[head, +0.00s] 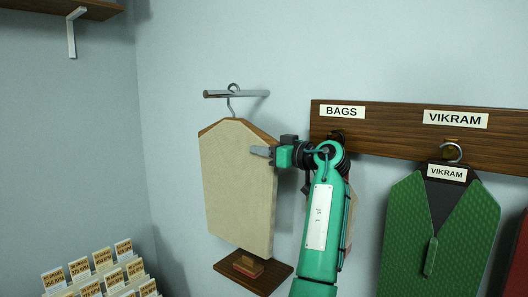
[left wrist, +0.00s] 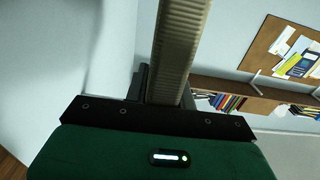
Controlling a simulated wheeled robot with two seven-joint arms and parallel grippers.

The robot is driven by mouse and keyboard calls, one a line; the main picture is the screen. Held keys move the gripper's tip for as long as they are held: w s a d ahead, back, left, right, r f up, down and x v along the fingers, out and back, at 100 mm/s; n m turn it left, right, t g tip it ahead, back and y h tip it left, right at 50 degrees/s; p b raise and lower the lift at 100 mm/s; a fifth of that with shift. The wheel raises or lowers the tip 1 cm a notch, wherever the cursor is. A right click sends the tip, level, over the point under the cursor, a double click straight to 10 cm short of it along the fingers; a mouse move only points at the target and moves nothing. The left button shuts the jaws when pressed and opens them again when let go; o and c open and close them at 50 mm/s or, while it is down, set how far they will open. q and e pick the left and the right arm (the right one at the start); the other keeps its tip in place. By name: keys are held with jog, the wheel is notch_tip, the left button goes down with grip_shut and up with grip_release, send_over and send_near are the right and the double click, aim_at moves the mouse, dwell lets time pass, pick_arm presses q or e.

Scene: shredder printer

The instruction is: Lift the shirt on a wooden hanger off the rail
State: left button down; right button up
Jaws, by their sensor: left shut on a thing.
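A beige shirt (head: 235,180) hangs upright on a wooden hanger (head: 207,127). The hanger's metal hook loops over the short metal rail (head: 252,94) on the wall. My left gripper (head: 264,152) reaches in from the right and is shut on the shirt's right side edge, below the shoulder. In the left wrist view, the shirt's edge (left wrist: 183,35) runs as a beige band up from between the fingers (left wrist: 165,90). The fingertips are mostly hidden there. My right gripper is in neither view.
A wooden board (head: 400,138) with BAGS and VIKRAM labels holds a green garment (head: 440,235) at right. A small wooden ledge (head: 253,272) sits below the shirt. A card rack (head: 105,275) is at lower left, a shelf (head: 95,8) at upper left. Wall left of the shirt is clear.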

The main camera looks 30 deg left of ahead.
aim_at(247, 139)
pick_arm(q)
jog(key=shift+r+p, duration=0.4)
jog(key=shift+r, duration=0.8)
jog(key=shift+a, duration=0.15)
jog(key=shift+a, duration=0.3)
jog(key=shift+w+a, duration=0.2)
jog(key=shift+a, duration=2.15)
jog(key=shift+f, duration=0.1)
